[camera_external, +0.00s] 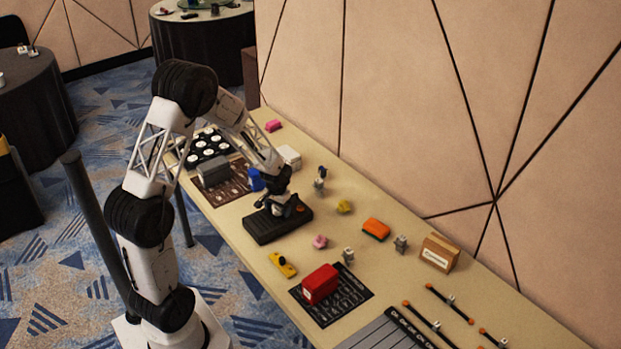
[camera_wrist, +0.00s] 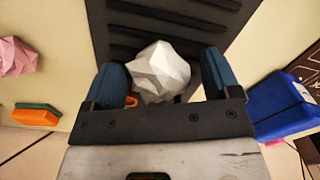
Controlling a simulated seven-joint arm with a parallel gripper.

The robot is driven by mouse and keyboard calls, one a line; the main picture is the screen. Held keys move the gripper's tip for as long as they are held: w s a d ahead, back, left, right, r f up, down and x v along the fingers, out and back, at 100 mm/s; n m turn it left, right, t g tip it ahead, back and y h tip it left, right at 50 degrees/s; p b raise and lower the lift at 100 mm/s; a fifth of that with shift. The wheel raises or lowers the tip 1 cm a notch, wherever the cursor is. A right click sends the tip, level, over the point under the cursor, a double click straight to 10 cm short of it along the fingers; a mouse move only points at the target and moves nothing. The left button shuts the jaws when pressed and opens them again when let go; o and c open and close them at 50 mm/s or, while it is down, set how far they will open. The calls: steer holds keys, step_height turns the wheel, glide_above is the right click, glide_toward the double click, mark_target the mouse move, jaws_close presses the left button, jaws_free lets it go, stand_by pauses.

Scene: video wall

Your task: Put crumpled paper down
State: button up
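The white crumpled paper (camera_wrist: 162,73) sits between the two blue fingers of my gripper (camera_wrist: 163,75) in the wrist view. A narrow dark gap shows between the paper and the right finger, and the left finger is very close to it. The fingers are spread wide. A black ribbed tray (camera_wrist: 225,12) lies beneath. In the external view my gripper (camera_external: 284,208) is low over the black tray (camera_external: 262,230), with a bit of white at its fingertips. Whether the paper touches the tray is hard to tell.
An orange block (camera_external: 376,229), pink lump (camera_external: 320,241), yellow lump (camera_external: 344,206) and yellow tool (camera_external: 283,265) lie to the right of or in front of the tray. A blue object (camera_external: 255,180) and white box (camera_external: 290,157) stand close behind. A red box (camera_external: 320,284) is farther right.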

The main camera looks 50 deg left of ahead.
steer(key=shift+r, duration=0.15)
step_height(320, 180, up, 12)
stand_by(0.9)
stand_by(0.7)
steer(key=s+d+r+m+t, duration=0.1)
steer(key=s+d+r+m, duration=0.1)
steer(key=s+d+r, duration=1.05)
steer(key=s+d+r+m, duration=0.1)
steer(key=s+d+r, duration=0.2)
steer(key=s+d, duration=0.2)
steer(key=s+d+r+m+t, duration=0.1)
steer(key=s+d+r, duration=0.2)
steer(key=s+d, duration=0.3)
steer(key=s, duration=0.4)
steer(key=shift+s+d+r+m+t, duration=0.2)
steer(key=shift+r+m+t, duration=0.1)
steer(key=shift+m, duration=0.1)
steer(key=shift+w, duration=0.1)
